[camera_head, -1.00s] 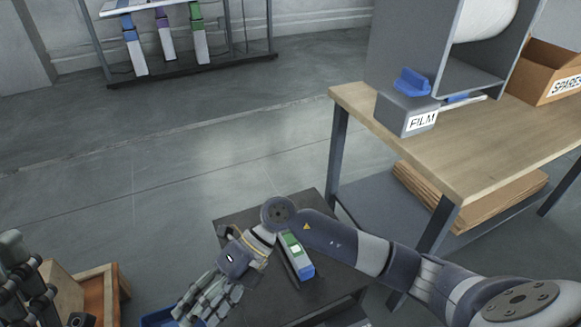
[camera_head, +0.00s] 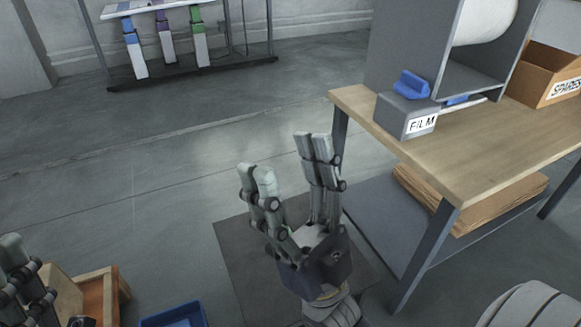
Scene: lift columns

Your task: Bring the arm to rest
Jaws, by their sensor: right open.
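My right gripper (camera_head: 284,158) rises from the bottom centre with its grey jointed fingers pointing up and spread apart. It is open, with nothing seen between the fingers. Its dark palm and wrist stand in front of a dark flat surface (camera_head: 236,262), hiding part of it. My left gripper (camera_head: 22,278) shows only in part at the lower left edge, with a few dark jointed fingers in view. I cannot tell whether it is open or shut. A pale rounded piece of my arm shows at the bottom right corner.
A wooden-topped workbench (camera_head: 455,165) stands at right, bearing a grey FILM box (camera_head: 403,118) and a SPARES carton (camera_head: 545,75). Flat cardboard (camera_head: 480,205) lies on its lower shelf. A wooden crate (camera_head: 112,283) and blue bin (camera_head: 172,316) are lower left. Open floor lies mid-left.

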